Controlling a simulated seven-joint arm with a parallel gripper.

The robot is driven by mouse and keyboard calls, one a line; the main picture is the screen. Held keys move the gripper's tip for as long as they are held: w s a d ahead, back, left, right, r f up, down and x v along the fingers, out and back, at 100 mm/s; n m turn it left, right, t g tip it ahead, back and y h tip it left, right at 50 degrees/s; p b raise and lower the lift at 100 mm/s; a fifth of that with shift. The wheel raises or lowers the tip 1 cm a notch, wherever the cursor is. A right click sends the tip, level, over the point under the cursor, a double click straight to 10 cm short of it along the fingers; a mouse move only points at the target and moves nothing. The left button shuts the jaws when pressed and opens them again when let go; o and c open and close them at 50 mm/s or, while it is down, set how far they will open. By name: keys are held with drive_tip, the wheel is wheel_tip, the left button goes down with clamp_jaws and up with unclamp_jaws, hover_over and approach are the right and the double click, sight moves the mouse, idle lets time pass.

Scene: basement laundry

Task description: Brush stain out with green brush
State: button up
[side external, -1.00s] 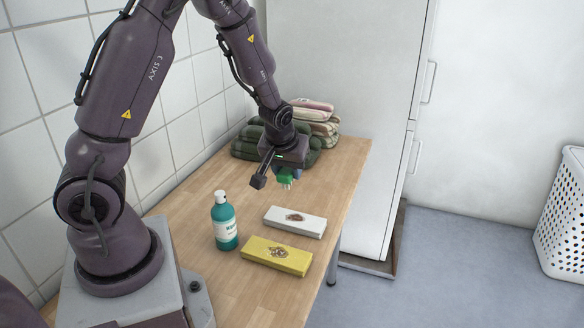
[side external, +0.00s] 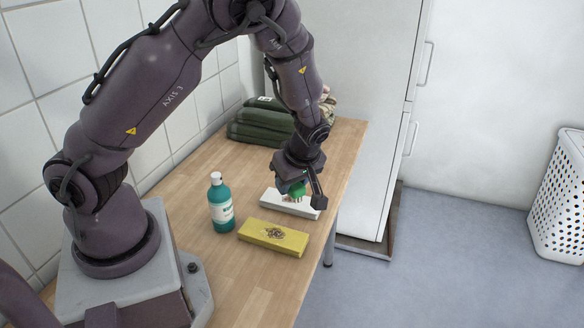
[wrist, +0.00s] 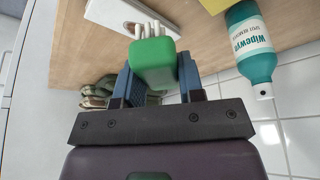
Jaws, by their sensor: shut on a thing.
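My gripper (side external: 293,187) is shut on the green brush (wrist: 155,66), its blue fingers on either side of the body. Pale bristles (wrist: 150,30) point away from the wrist. In the side view the green brush (side external: 299,189) is low over the white padded block (side external: 271,203), which has a brown stain (side external: 291,198) on top, partly hidden by the gripper. I cannot tell whether bristles touch it. The white block (wrist: 112,14) also shows at the wrist view's top.
A teal spray-label bottle (side external: 221,208) with a white cap stands upright left of the blocks. Folded dark green towels (side external: 262,124) are stacked at the back. The wooden table (side external: 200,265) is clear at the front; a white cabinet (side external: 345,80) stands behind.

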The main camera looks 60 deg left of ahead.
drive_tip(key=s+d+n+g+h, duration=0.3)
drive_tip(key=d+n+g+h, duration=0.15)
drive_tip(key=n, duration=1.25)
drive_tip(key=shift+t, duration=0.25)
drive_tip(key=shift+s+d+f, duration=0.1)
drive_tip(key=shift+f, duration=1.45)
drive_tip(key=shift+s+f, duration=0.1)
drive_tip(key=shift+f, duration=1.4)
drive_tip(key=shift+s+a+f, duration=0.3)
drive_tip(key=shift+a+f, duration=0.1)
drive_tip(key=shift+f, duration=0.1)
drive_tip(key=shift+c, duration=0.3)
drive_tip(key=shift+s+a, duration=1.8)
drive_tip(key=shift+a, duration=0.1)
drive_tip(key=shift+w+d, duration=2.15)
drive_tip(key=shift+d, duration=0.15)
drive_tip(key=shift+r, duration=4)
